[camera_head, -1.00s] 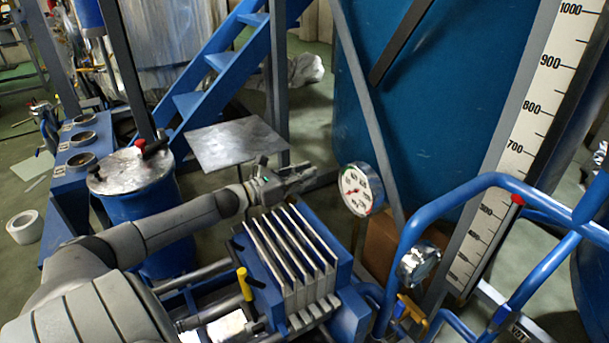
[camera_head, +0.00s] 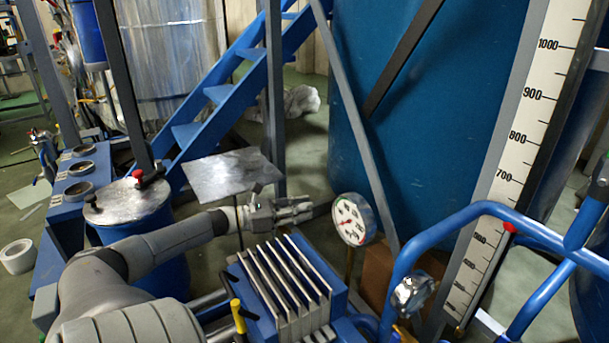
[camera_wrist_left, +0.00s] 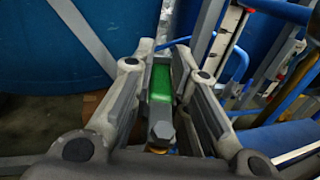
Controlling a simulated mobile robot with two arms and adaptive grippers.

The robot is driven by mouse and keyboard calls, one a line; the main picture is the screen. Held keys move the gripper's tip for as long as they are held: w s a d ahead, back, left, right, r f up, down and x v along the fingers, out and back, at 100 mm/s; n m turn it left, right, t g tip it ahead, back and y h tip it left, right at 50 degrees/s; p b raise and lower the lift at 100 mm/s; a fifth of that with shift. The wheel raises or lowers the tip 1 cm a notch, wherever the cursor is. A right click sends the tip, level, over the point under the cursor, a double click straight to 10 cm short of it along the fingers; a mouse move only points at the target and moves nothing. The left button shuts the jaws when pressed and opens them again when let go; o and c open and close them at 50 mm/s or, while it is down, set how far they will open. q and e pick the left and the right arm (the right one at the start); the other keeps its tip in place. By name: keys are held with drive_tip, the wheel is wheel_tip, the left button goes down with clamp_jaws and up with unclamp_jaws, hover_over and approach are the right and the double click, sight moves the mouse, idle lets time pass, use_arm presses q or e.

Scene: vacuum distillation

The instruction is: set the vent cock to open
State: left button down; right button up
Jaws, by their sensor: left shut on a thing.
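My left gripper (camera_head: 300,208) is at mid-picture in the head view, left of the round gauge and behind the finned blue block. In the left wrist view its two fingers (camera_wrist_left: 162,85) stand on either side of a green handle (camera_wrist_left: 161,80) with a grey faceted end and a bit of brass colour below. The gripper is shut on this handle. The fingers hide the handle in the head view. I cannot tell its exact angle or whether it is the vent cock's handle. My right gripper is not in view.
A round gauge (camera_head: 353,218) stands just right of the gripper. The finned block (camera_head: 285,283) is in front, with a yellow handle (camera_head: 238,315) at its left. Blue pipes (camera_head: 430,235) and a tall scale (camera_head: 520,135) are on the right. A metal plate (camera_head: 230,177) is behind.

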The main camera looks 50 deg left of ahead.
use_arm(q)
drive_tip(key=c, duration=1.4)
unclamp_jaws()
drive_tip(key=v, duration=1.2)
drive_tip(key=shift+c, duration=0.2)
